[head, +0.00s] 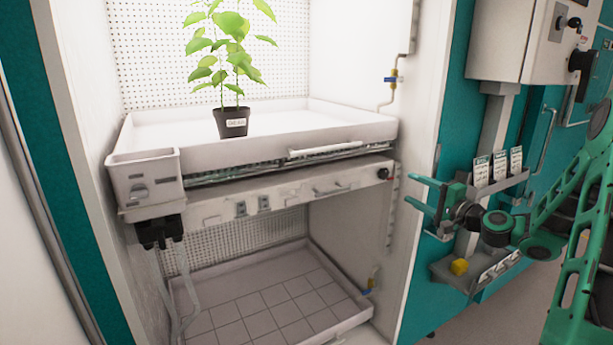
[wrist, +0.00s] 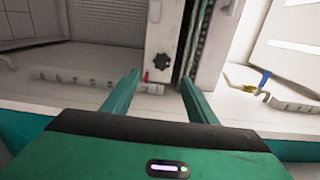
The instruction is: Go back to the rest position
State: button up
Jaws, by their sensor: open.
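My gripper (head: 411,192) is at the right of the head view, in front of the open chamber's right edge. Its two green fingers are apart with nothing between them, and they point left toward the chamber. In the wrist view my gripper (wrist: 159,77) also shows open and empty, and a pale upright edge with a dark knob (wrist: 161,62) lies beyond the fingers. My green arm reaches in from the right side of the head view.
A potted plant (head: 233,122) stands on the white upper tray (head: 290,132). A tiled lower tray (head: 270,308) lies below. Right of the chamber are a label rack (head: 490,190), a small shelf with a yellow item (head: 459,267), and a control box (head: 520,40).

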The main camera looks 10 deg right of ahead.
jog(key=s+a+f+n+g+h, duration=0.1)
jog(key=s+a+f+n+g, duration=0.65)
jog(key=s+a+g, duration=0.35)
jog(key=s+d+r+g+h, duration=0.1)
jog(key=s+g+h, duration=0.1)
jog(key=s, duration=1.5)
jog(key=s+d+g+h, duration=0.2)
jog(key=s+g, duration=0.2)
jog(key=s, duration=1.3)
jog(key=shift+s+d+r+n, duration=0.25)
jog(key=shift+s+r+n, duration=0.1)
jog(key=shift+s, duration=0.05)
